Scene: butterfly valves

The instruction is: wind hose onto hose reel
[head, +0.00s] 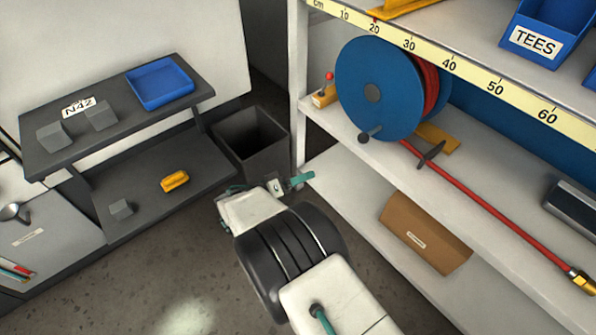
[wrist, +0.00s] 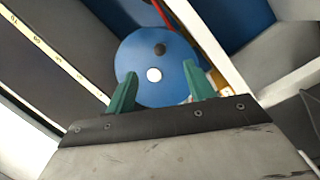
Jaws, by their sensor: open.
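The hose reel (head: 358,80) has a blue disc side with a grey hub and stands on the shelf. A dark crank knob (head: 365,138) sits near the disc's lower edge. Red hose (head: 430,85) is wound behind the disc, and a straight length (head: 470,193) runs right along the shelf to a brass end (head: 582,281). My gripper (head: 267,186) is open and empty, left of and below the reel, apart from it. In the wrist view the blue disc (wrist: 137,52) shows beyond the green fingers (wrist: 160,70), with its pale hub and dark knob (wrist: 160,48).
A small lever with a red knob (head: 328,76) stands left of the reel. A dark cross-shaped piece (head: 431,154) sits at the hose. A cardboard box (head: 425,233) is on the lower shelf. A dark bin (head: 250,145) and a grey rack (head: 60,150) stand left.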

